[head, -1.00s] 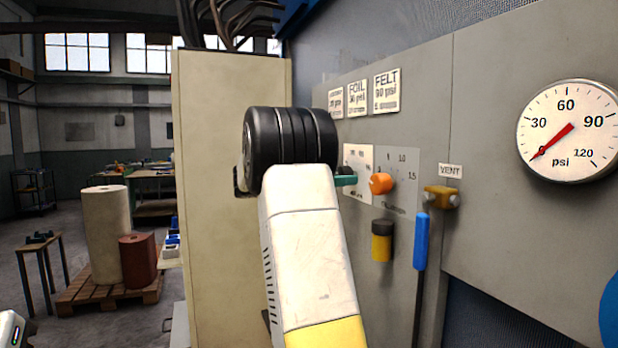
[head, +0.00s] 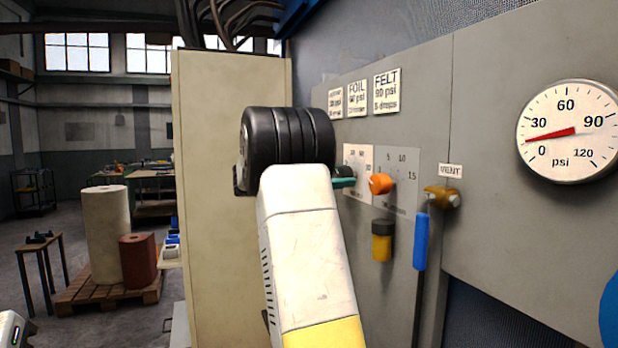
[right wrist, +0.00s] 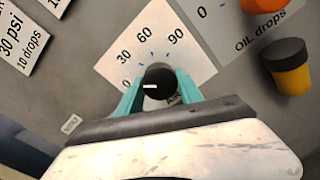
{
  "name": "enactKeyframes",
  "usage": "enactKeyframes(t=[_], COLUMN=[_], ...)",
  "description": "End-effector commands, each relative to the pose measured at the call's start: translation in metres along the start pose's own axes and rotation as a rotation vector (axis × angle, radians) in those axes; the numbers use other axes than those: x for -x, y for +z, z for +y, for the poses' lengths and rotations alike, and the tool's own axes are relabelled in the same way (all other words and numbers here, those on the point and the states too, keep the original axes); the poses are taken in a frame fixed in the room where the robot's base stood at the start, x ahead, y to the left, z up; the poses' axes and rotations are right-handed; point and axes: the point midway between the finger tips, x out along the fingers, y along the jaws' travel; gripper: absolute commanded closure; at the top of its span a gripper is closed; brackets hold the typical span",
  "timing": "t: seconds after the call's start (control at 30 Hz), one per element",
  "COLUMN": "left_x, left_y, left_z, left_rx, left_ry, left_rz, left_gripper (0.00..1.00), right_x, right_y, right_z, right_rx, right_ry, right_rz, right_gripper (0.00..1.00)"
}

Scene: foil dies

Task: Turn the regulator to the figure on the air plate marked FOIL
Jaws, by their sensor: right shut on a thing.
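The regulator is a black knob (right wrist: 160,76) with a white pointer line, on a white dial plate (right wrist: 128,52) marked 0, 30, 60 and 90. My right gripper (right wrist: 157,88) is shut on the knob, one teal finger on each side. The pointer line faces left, near the low figures. In the head view my right gripper (head: 344,182) mostly hides the knob. The FOIL plate (head: 357,98) hangs between two other plates; its psi figure is blurred, perhaps 60. The round gauge (head: 567,131) has its red needle between 0 and 30.
An orange oil knob (head: 381,184) sits just right of the regulator. The FELT plate (head: 387,91) reads 90 psi.

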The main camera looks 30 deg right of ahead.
Motion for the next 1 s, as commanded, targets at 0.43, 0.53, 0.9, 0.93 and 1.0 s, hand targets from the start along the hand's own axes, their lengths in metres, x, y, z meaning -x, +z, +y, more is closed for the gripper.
enactKeyframes(t=[0.43, 0.53, 0.9, 0.93, 1.0], left_x=[0.0, 0.0, 0.0, 0.0, 0.0], left_y=[0.0, 0.0, 0.0, 0.0, 0.0], left_z=[0.0, 0.0, 0.0, 0.0, 0.0], left_rx=[0.0, 0.0, 0.0, 0.0, 0.0], left_ry=[0.0, 0.0, 0.0, 0.0, 0.0], left_rz=[0.0, 0.0, 0.0, 0.0, 0.0], left_gripper=[1.0, 1.0, 1.0, 1.0, 1.0], right_x=[0.0008, 0.0008, 0.0005, 0.0005, 0.0006], right_y=[0.0003, 0.0005, 0.0012, 0.0013, 0.0014], right_z=[0.0015, 0.0018, 0.0022, 0.0022, 0.0023], right_rx=[-0.425, -0.52, -0.863, -0.889, -0.945], right_ry=[-0.001, -0.002, -0.004, -0.004, -0.004], right_rz=[0.012, 0.015, 0.022, 0.023, 0.025], right_gripper=[0.97, 0.97, 0.97, 0.97, 0.97])
